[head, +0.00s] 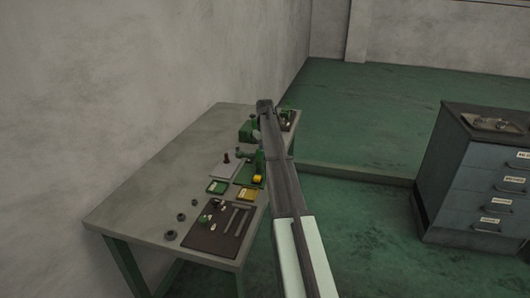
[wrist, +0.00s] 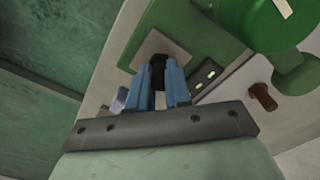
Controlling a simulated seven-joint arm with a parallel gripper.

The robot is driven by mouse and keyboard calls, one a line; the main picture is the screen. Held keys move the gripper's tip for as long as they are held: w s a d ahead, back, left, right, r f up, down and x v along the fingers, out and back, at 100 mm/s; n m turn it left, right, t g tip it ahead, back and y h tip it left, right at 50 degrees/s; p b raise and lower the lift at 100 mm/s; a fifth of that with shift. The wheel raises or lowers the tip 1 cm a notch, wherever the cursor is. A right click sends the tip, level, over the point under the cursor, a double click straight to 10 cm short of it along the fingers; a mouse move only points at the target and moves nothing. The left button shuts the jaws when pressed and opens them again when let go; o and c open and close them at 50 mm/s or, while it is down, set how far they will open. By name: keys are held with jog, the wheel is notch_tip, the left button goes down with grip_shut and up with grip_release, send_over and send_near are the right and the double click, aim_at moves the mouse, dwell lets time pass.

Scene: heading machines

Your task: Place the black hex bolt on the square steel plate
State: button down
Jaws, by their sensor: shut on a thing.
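In the wrist view, my gripper (wrist: 164,84) has two blue fingers closed on the black hex bolt (wrist: 158,66). The bolt's dark end shows between the fingertips. The square steel plate (wrist: 151,45), pale grey-brown, lies right beyond the fingertips on a green surface, and the bolt overlaps it in the picture. I cannot tell whether the bolt touches the plate or is just above it. In the head view my arm covers this area, and neither the bolt nor the fingers can be made out.
A brown bolt (wrist: 263,97) stands on a pale board right of my gripper, also seen in the head view (head: 226,158). A round green machine part (wrist: 270,22) is close by. The bench (head: 150,205) holds small trays, loose nuts and a dark mat (head: 205,243); its left side is clear.

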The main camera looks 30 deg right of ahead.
jog(key=shift+f, duration=0.1)
jog(key=c, duration=1.1)
grip_release()
jog(key=shift+o, duration=0.2)
notch_tip(320, 180, up, 12)
